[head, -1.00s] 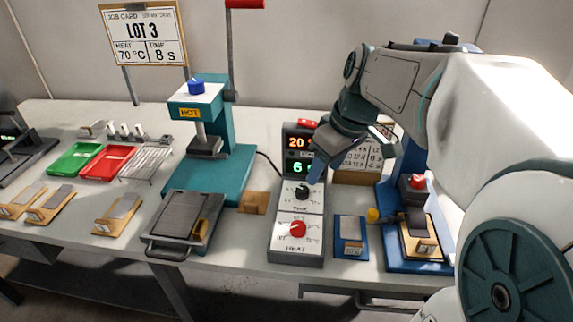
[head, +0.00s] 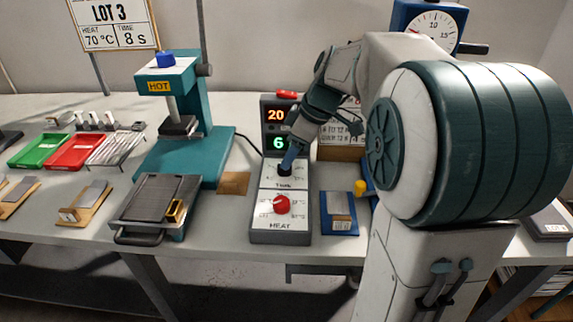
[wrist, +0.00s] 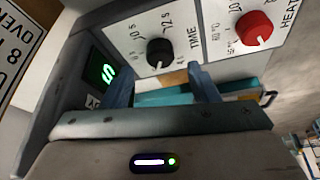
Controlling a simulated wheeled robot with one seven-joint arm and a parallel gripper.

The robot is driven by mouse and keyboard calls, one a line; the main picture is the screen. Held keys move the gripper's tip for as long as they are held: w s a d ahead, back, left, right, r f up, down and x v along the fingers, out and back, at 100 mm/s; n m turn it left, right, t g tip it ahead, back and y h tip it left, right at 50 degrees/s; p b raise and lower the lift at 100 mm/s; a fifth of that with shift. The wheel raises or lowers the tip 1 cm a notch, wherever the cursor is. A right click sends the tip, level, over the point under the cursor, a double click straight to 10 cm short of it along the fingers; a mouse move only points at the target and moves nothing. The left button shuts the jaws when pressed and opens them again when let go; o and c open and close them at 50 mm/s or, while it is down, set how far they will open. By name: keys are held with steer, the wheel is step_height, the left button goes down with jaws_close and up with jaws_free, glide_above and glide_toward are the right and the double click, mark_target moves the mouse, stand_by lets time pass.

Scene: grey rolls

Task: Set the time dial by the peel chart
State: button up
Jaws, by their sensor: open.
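The control box (head: 260,200) has a black time dial (head: 285,170) above a red heat dial (head: 281,204). Its display (head: 276,130) shows an orange 20 and a green 6. My gripper (head: 289,160) is open just over the time dial. In the wrist view its fingers (wrist: 162,75) stand to either side below the time dial (wrist: 160,52); I cannot tell whether they touch it. The red heat dial (wrist: 254,28) is off to the right there. A number chart (head: 337,132), perhaps the peel chart, stands behind the gripper, partly hidden by it and too small to read.
A job card (head: 112,22) reads LOT 3, heat 70 °C, time 8 s. A teal press marked HOT (head: 205,150) stands left of the box. A clock gauge (head: 432,28) is at the back right.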

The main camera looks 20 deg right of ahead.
steer(key=shift+x, duration=1.95)
steer(key=c, duration=1)
steer(key=shift+b, duration=0.3)
